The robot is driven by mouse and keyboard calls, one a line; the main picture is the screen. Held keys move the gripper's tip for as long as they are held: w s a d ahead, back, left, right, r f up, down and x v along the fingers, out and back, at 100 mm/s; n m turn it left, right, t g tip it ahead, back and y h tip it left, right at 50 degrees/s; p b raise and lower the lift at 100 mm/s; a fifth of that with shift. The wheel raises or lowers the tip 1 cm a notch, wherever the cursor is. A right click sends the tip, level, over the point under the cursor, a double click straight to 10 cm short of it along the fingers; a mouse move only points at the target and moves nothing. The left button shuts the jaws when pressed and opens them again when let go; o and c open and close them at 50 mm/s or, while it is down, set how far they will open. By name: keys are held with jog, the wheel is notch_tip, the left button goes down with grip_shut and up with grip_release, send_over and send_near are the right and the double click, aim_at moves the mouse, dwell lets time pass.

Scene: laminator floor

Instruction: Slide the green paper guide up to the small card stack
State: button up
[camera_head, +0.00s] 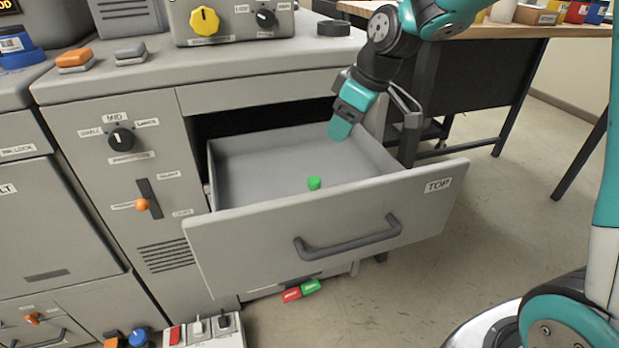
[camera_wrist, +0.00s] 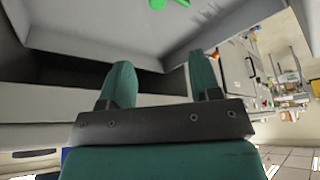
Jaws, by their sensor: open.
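The drawer labelled TOP (camera_head: 320,232) is pulled open. A small green knob-like piece (camera_head: 314,183) shows just above its front panel, and I take it to be part of the green paper guide. The panel hides what is below it. A green piece also shows at the top edge of the wrist view (camera_wrist: 172,3). I cannot make out the small card stack in either view. My gripper (camera_head: 341,131) is above the back right part of the drawer, pointing down, apart from the green piece. In the wrist view its two fingers (camera_wrist: 162,82) are spread with nothing between them.
The drawer's side walls and front panel with its dark handle (camera_head: 348,240) surround the space below my gripper. The cabinet top (camera_head: 150,80) overhangs the drawer's back. A dark table (camera_head: 480,80) stands behind on the right. The visible drawer floor looks bare.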

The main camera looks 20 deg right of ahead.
aim_at(316, 183)
jog(key=x, duration=1.6)
jog(key=shift+d+f, duration=0.2)
jog(key=shift+f, duration=0.1)
grip_shut()
jog(key=shift+s+a, duration=0.2)
jog(key=shift+a, duration=0.1)
jog(key=shift+s, duration=0.35)
jog(key=shift+d, duration=0.45)
grip_release()
jog(key=shift+a, duration=0.2)
